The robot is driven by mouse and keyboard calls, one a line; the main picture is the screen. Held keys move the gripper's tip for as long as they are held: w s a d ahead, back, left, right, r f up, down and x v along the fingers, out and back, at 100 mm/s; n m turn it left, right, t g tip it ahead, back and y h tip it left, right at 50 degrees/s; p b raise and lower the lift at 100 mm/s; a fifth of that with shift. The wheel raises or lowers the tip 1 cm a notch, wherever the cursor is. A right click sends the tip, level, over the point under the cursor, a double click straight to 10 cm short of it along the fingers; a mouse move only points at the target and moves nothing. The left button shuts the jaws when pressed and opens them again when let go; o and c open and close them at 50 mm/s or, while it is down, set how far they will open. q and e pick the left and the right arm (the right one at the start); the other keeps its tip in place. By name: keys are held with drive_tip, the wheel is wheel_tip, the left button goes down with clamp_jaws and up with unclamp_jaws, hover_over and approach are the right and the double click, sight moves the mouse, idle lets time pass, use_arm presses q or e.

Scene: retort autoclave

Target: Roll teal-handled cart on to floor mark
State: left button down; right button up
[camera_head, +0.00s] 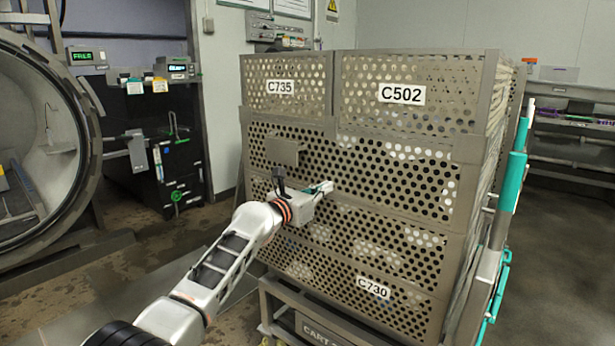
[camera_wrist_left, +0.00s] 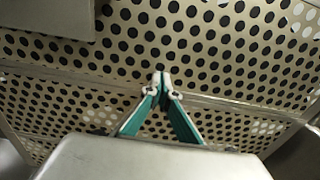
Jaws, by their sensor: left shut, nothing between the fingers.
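The cart (camera_head: 275,295) stands in the middle of the head view, loaded with stacked perforated metal crates (camera_head: 375,184). Its teal handle (camera_head: 514,180) rises upright on the right side. My left gripper (camera_head: 328,187) is shut and empty, with its tips at the crate wall facing me; I cannot tell whether they touch it. In the left wrist view the teal fingers (camera_wrist_left: 161,82) meet at the tips in front of the perforated wall (camera_wrist_left: 225,45). My right gripper is not in view. I cannot make out a floor mark.
An open round autoclave (camera_head: 75,150) stands at the left. A dark control cabinet (camera_head: 165,150) is behind it by the wall. A shelf rack (camera_head: 575,155) stands at the back right. Wet-looking floor (camera_head: 125,235) is clear left of the cart; the right floor (camera_head: 565,250) is bare.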

use_arm(q)
drive_tip(key=shift+w+d+r, duration=0.2)
drive_tip(key=shift+w+d, duration=0.15)
drive_tip(key=shift+d, duration=0.1)
drive_tip(key=shift+f, duration=0.15)
